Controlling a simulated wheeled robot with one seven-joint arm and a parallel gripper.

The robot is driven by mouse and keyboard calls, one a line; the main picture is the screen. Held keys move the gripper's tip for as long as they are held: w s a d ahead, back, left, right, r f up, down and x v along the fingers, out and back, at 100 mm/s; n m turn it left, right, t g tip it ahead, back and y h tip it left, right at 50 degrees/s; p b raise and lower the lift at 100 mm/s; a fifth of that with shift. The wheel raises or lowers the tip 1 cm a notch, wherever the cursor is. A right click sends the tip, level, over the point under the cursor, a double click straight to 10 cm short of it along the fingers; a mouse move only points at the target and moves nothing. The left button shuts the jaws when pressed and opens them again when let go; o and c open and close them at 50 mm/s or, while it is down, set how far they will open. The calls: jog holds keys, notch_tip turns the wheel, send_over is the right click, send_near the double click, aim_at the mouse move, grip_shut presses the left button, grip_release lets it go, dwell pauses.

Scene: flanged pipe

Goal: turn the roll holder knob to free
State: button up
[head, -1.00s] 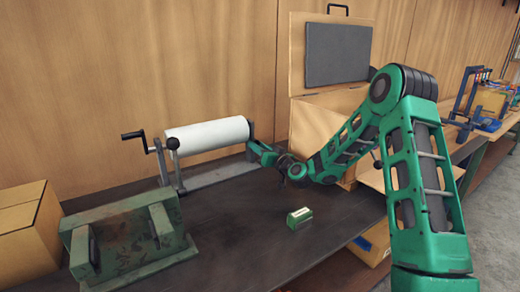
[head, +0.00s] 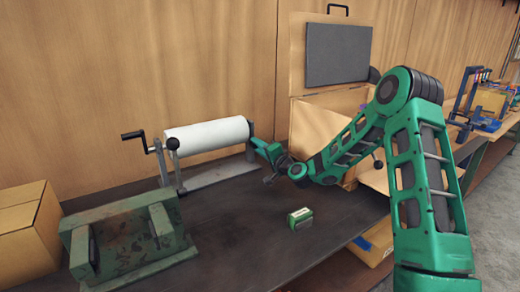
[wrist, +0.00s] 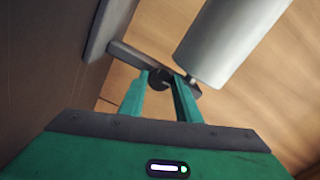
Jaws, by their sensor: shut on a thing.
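The roll holder carries a white roll (head: 207,136) between two posts, with a black crank handle (head: 133,135) at its left end. My gripper (head: 255,143) is at the holder's right end post. In the wrist view, the fingers of my gripper (wrist: 160,88) are closed about a dark round knob (wrist: 159,79) on the grey post (wrist: 130,56). The white roll (wrist: 230,40) is just beyond, to the right. In the head view the knob is hidden by my gripper, and its setting cannot be read.
A small green box (head: 300,217) lies on the dark bench (head: 240,240). An open wooden chest (head: 318,125) stands behind my arm. The bench's middle is mostly clear.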

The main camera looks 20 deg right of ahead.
jog(key=shift+w+d+m, duration=0.15)
jog(key=shift+d+m, duration=0.3)
jog(key=shift+m, duration=0.25)
jog(key=shift+f, duration=0.1)
jog(key=o, duration=1.1)
jog(key=shift+c, duration=0.2)
jog(key=shift+a, duration=0.15)
jog(key=shift+s, duration=0.2)
jog(key=v, duration=1)
jog(key=shift+s, duration=0.2)
